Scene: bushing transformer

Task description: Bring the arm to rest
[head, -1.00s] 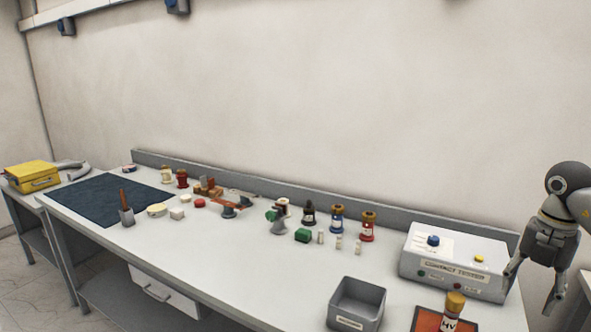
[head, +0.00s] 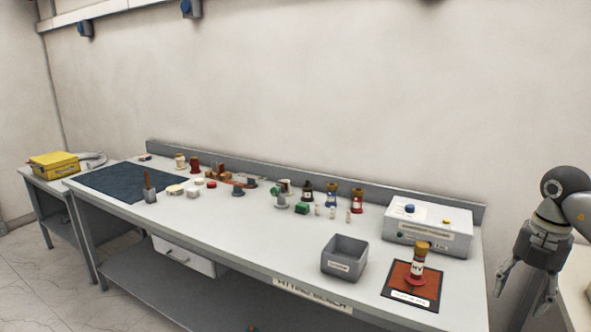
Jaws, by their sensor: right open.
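My right gripper (head: 524,286) hangs at the right edge of the head view, fingers pointing down and spread apart, with nothing between them. It is beyond the right end of the workbench (head: 235,247), apart from the objects on it. The right arm enters from the right edge, and only its last links show. My left gripper is out of view.
A red bushing marked HV (head: 417,262) stands upright on an orange plate with a dark border (head: 428,299). A grey bin (head: 345,258) and a white tester box (head: 429,228) stand nearby. Several small parts, a dark mat (head: 130,183) and a yellow case (head: 53,165) lie further left.

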